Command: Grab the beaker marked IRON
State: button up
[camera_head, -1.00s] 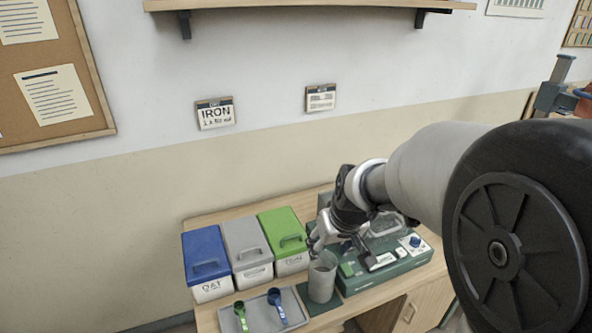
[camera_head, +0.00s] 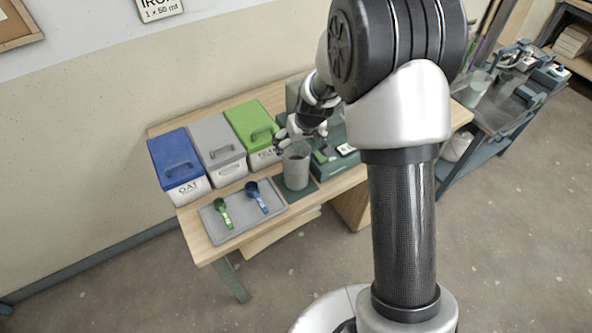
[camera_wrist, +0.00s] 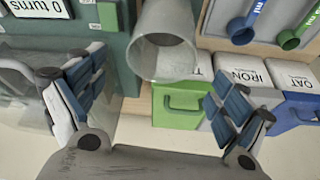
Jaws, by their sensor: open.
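A clear beaker (camera_head: 297,168) stands on a dark green mat on the wooden table. It also shows in the wrist view (camera_wrist: 163,45), mouth toward me; no marking on it is legible. My gripper (camera_head: 291,137) is at the beaker's upper rim in the head view. In the wrist view my gripper (camera_wrist: 153,85) is open, its blue-padded fingers apart on either side below the beaker, with nothing gripped. The word IRON reads on a grey lidded bin (camera_wrist: 247,78) and on a wall card (camera_head: 160,8). The grey bin also shows in the head view (camera_head: 216,142).
A blue OAT bin (camera_head: 177,160) and a green bin (camera_head: 250,126) flank the grey one. A grey tray (camera_head: 235,228) holds a green scoop (camera_head: 223,212) and a blue scoop (camera_head: 257,196). A green device (camera_head: 335,160) stands close right of the beaker.

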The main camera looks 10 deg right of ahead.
aim_at(296, 149)
jog(key=b+x, duration=0.1)
jog(key=x, duration=0.4)
jog(key=shift+f, duration=0.35)
jog(key=shift+s, duration=0.1)
jog(key=shift+c, duration=0.2)
jog(key=c, duration=2)
jog(key=shift+r, duration=0.1)
jog(key=shift+c, duration=0.5)
jog(key=shift+r, duration=0.2)
